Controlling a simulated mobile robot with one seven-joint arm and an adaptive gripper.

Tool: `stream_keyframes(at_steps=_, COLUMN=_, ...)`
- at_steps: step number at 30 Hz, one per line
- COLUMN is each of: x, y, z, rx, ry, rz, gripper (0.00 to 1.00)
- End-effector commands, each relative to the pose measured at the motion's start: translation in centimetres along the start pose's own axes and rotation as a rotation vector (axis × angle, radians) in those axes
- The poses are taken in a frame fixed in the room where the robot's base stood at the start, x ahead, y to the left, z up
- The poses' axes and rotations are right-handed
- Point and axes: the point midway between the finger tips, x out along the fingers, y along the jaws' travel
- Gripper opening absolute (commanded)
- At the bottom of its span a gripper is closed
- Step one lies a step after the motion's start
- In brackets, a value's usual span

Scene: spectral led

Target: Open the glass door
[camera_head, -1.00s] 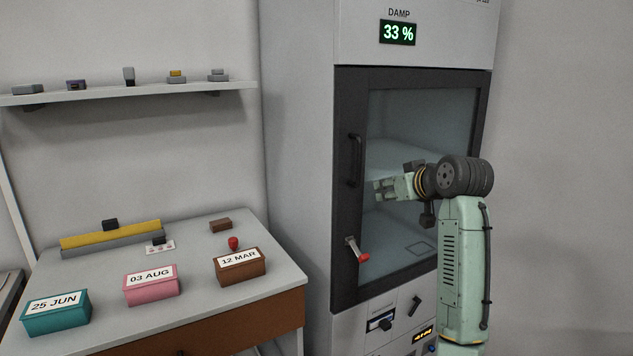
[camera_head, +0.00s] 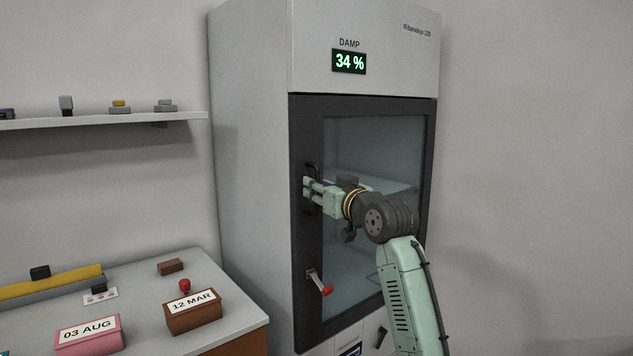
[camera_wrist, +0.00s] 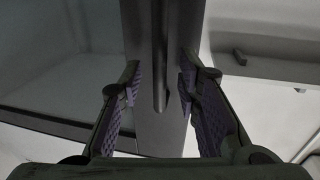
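The glass door (camera_head: 376,150) of the tall cabinet has a dark frame and looks closed. Its dark vertical handle (camera_head: 310,168) is on the left side of the frame, partly hidden by my gripper. My gripper (camera_head: 307,190) is at the handle. In the wrist view my gripper (camera_wrist: 160,84) is open, with purple-padded fingers apart on either side of the dark handle bar (camera_wrist: 159,55). Contact with the bar cannot be made out. A small lever with a red tip (camera_head: 326,289) sits lower on the left of the door frame.
The cabinet's display (camera_head: 349,61) reads 34 %. A desk at left holds a brown box (camera_head: 193,318) marked 12 MAR and a pink box (camera_head: 88,338) marked 03 AUG. A shelf (camera_head: 100,121) with small items is above. The floor area right of the cabinet looks clear.

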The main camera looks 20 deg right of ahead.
Motion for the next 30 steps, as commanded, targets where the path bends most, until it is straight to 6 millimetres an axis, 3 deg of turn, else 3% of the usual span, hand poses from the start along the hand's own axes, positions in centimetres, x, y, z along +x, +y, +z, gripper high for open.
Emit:
stream_keyframes(at_steps=6, x=1.5, y=0.0, z=0.0, rx=0.000, ry=0.000, rz=0.001, gripper=0.30)
stream_keyframes(at_steps=14, x=1.6, y=0.0, z=0.0, rx=-0.001, ry=0.000, rz=0.001, gripper=0.30)
stream_keyframes(at_steps=27, x=1.6, y=0.0, z=0.0, rx=-0.001, ry=0.000, rz=0.001, gripper=0.01)
stream_keyframes(at_steps=30, x=1.6, y=0.0, z=0.0, rx=0.000, ry=0.000, rz=0.001, gripper=0.00)
